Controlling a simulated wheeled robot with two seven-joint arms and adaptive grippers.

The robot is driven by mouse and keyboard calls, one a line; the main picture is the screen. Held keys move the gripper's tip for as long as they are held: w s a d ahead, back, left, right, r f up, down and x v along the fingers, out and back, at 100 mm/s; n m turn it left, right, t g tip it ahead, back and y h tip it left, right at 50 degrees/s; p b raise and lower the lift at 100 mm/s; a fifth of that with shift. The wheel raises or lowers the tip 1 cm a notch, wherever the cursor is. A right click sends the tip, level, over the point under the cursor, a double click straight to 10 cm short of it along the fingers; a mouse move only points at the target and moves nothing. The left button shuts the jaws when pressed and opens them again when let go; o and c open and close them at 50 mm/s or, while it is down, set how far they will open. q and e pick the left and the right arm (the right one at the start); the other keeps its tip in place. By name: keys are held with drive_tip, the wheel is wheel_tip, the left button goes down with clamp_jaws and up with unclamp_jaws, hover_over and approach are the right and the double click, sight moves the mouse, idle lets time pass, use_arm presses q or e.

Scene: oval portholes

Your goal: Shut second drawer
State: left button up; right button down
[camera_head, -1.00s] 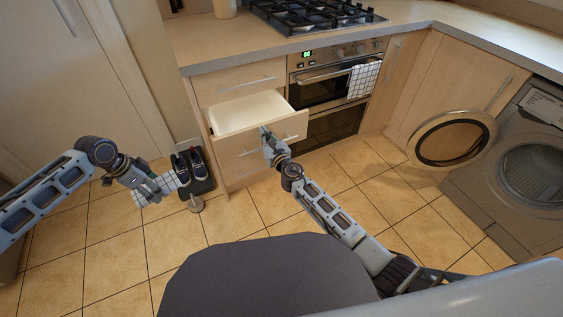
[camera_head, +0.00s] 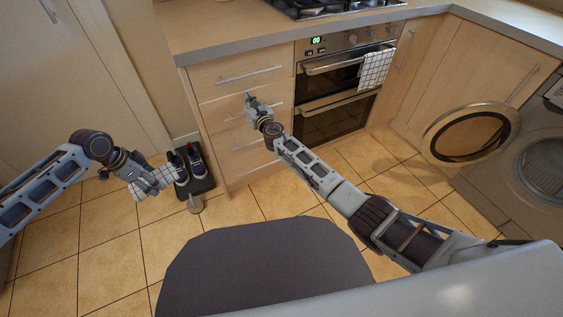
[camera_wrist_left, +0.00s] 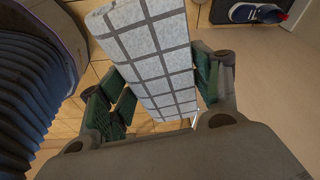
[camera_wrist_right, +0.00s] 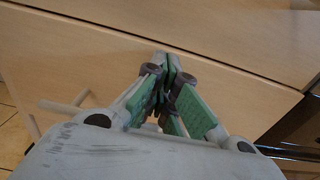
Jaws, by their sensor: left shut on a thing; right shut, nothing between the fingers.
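The second drawer (camera_head: 219,108) is pushed in and looks flush with the light wood fronts around it. My right gripper (camera_head: 249,97) is shut and empty, with its tips at the upper part of this drawer's front. In the right wrist view the shut fingertips (camera_wrist_right: 170,58) are against or very close to the wood, by the seam between two fronts; contact is unclear. My left gripper (camera_head: 140,182) is shut on a white and grey checked cloth (camera_wrist_left: 150,55), off to the left above the floor.
The top drawer (camera_head: 235,68) is shut. Shoes (camera_head: 190,165) rest on a dark mat left of the cabinet. The oven (camera_head: 335,95) with a checked towel (camera_head: 375,70) is right of the drawers. Tiled floor is free between.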

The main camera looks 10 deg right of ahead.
use_arm(q)
drive_tip(key=shift+w+f, duration=0.2)
drive_tip(key=shift+w, duration=0.05)
drive_tip(key=shift+r, duration=0.1)
use_arm(e)
drive_tip(key=shift+w+a+r, duration=0.15)
drive_tip(key=shift+w+r, duration=0.15)
drive_tip(key=shift+w, duration=0.3)
